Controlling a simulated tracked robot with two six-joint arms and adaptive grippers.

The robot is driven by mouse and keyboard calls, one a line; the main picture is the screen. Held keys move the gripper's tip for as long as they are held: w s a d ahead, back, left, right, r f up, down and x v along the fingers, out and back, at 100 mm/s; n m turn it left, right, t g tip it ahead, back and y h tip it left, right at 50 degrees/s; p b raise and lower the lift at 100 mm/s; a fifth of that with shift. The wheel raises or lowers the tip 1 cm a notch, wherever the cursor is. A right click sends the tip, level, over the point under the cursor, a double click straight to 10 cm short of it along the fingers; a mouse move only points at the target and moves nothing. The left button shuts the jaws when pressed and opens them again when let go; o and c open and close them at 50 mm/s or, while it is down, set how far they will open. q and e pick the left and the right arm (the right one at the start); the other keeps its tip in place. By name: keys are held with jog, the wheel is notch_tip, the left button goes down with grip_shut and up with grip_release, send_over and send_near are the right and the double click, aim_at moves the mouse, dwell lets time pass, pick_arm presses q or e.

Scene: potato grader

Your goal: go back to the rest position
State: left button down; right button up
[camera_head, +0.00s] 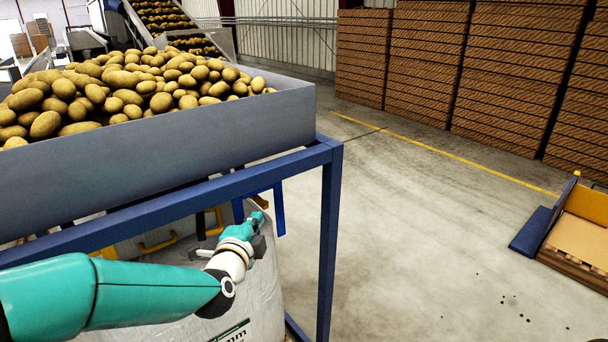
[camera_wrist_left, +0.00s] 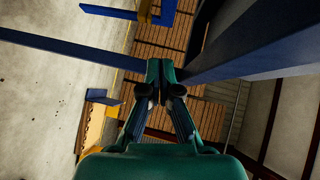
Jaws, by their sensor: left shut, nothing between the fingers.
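My left arm comes in from the left in the head view, and its teal and white gripper (camera_head: 258,216) is below the potato tray, beside the blue frame. In the left wrist view the left gripper (camera_wrist_left: 160,68) has its two fingers together at the tips, with nothing between them. A blue frame bar (camera_wrist_left: 245,50) passes close to the right of the fingers there. My right gripper is in neither view.
A grey tray (camera_head: 200,142) heaped with potatoes (camera_head: 130,88) stands on a blue frame (camera_head: 329,240). A white bag (camera_head: 255,290) hangs under it. Stacked wooden crates (camera_head: 420,60) line the back right. A yellow-and-blue pallet unit (camera_head: 575,225) stands right. The middle floor is clear.

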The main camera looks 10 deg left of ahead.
pick_arm(q)
jog(key=s+d+f+n+g+h+p, duration=0.1)
jog(key=s+f+g+p, duration=0.25)
jog(key=f, duration=0.75)
jog(key=s+d+f+g+p, duration=0.1)
jog(key=s+f+g+p, duration=0.3)
jog(key=f, duration=0.8)
jog(key=s+d+f+n+g+h, duration=0.1)
jog(key=s+d+f+n+g, duration=0.1)
jog(key=s+n, duration=0.3)
jog(key=s+d+f+n+g+h, duration=0.1)
jog(key=s+d+f+n+g, duration=0.2)
jog(key=s, duration=0.8)
jog(key=s+d+f+n+g+h, duration=0.1)
jog(key=s+d+f+n+g, duration=0.1)
jog(key=s+f+n, duration=0.3)
jog(key=s+n+g, duration=0.1)
jog(key=s+n, duration=0.2)
jog(key=shift+s+d+f+n+h+p, duration=0.2)
jog(key=shift+f+n+h+p, duration=0.1)
jog(key=shift+n+p, duration=0.1)
